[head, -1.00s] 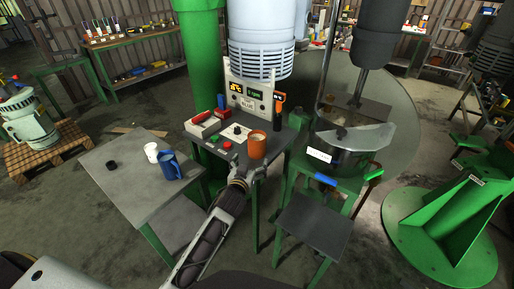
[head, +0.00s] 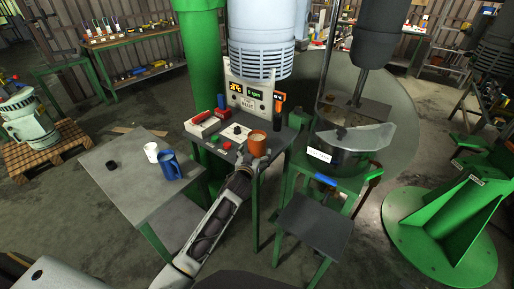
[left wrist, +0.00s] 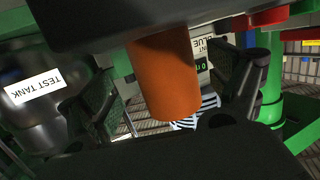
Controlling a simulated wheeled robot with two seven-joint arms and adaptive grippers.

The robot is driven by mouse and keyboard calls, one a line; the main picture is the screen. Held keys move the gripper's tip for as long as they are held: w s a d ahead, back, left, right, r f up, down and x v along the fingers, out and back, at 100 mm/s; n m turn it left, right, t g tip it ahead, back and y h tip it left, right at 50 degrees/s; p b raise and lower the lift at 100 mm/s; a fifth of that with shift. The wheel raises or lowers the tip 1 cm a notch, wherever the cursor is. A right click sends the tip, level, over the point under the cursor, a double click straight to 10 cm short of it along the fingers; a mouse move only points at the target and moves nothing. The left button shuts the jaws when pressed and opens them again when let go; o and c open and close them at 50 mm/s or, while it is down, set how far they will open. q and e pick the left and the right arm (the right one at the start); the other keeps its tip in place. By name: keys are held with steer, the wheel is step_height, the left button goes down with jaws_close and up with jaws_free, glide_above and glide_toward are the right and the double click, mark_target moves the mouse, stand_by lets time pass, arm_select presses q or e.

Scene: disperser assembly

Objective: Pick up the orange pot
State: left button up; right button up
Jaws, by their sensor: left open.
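The orange pot (head: 257,144) stands upright near the front edge of the control table. My left gripper (head: 252,162) reaches it from the front and is open. In the left wrist view, which is upside down, the orange pot (left wrist: 166,78) lies between the two spread fingers (left wrist: 172,95), with some space on both sides. I cannot tell whether either finger touches it. Part of the pot is hidden behind the gripper body. My right gripper is not in view.
The control table (head: 206,145) also carries a panel (head: 249,99) and red buttons. A test tank (head: 345,140) stands to the right. A grey table (head: 122,177) at left holds a blue jug (head: 169,166) and a white cup (head: 151,152).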

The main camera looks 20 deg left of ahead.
mark_target(255, 150)
arm_select(q)
steer(key=shift+w, duration=0.2)
steer(key=shift+w+a, duration=0.15)
steer(key=shift+w, duration=0.5)
steer(key=shift+w+a, duration=0.15)
steer(key=shift+w, duration=0.45)
steer(key=shift+w+f, duration=0.25)
steer(key=shift+w, duration=0.6)
steer(key=shift+w+f, duration=0.1)
steer(key=shift+w, duration=0.2)
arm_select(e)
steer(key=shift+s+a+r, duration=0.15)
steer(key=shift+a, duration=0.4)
